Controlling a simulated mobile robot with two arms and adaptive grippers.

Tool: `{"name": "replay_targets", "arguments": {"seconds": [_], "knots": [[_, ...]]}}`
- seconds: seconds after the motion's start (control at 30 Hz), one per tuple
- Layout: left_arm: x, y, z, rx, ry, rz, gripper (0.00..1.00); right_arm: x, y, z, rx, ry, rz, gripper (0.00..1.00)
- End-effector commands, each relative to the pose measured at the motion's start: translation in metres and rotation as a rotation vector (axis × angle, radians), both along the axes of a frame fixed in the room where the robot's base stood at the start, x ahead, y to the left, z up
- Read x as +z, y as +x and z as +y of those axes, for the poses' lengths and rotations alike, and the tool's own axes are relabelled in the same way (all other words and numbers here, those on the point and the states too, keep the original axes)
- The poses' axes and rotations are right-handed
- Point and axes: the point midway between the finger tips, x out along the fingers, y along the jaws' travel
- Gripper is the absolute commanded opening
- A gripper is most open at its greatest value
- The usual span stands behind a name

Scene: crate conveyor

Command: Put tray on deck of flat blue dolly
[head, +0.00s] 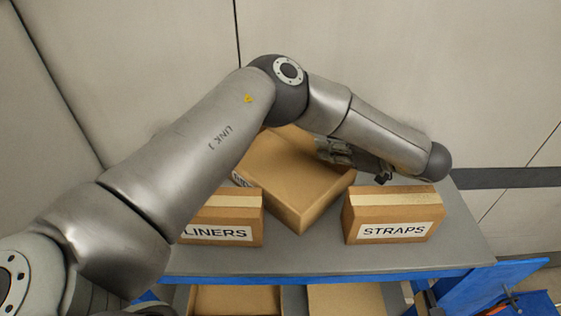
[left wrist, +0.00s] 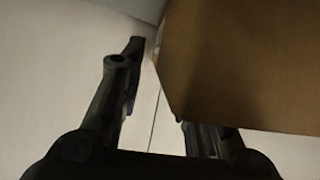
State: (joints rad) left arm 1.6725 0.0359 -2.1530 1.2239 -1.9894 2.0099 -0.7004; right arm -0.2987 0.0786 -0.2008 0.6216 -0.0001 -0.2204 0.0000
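I cannot make out a tray or a flat blue dolly in either view. My left gripper (head: 335,152) is at the right side of a large brown carton (head: 295,178) in the head view, partly hidden by my own arm. In the left wrist view the fingers of the left gripper (left wrist: 158,92) are spread apart. The carton's corner (left wrist: 235,65) covers part of the right finger, and pale wall shows between the fingers. I cannot tell whether a finger touches the carton. My right gripper is not in view.
The large carton stands on a grey shelf top (head: 290,258) with a blue front edge. A LINERS box (head: 240,208) and a STRAPS box (head: 390,212) stand in front. More cartons (head: 235,300) show below. A blue panel (head: 475,298) is at lower right. A pale wall is behind.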

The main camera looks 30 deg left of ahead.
Motion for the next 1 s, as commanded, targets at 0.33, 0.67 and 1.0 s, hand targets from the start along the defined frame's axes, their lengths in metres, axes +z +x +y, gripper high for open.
{"name": "replay_targets", "arguments": {"seconds": [0.33, 0.67, 1.0], "knots": [[-0.007, 0.004, 0.016, -0.001, 0.001, -0.001, 0.3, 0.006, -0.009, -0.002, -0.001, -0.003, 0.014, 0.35], [-0.006, 0.004, 0.015, 0.0, 0.0, -0.001, 0.0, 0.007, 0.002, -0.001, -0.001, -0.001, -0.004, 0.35], [-0.006, 0.004, 0.016, 0.0, 0.001, -0.001, 0.0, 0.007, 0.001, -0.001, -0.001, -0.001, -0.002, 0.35]]}}
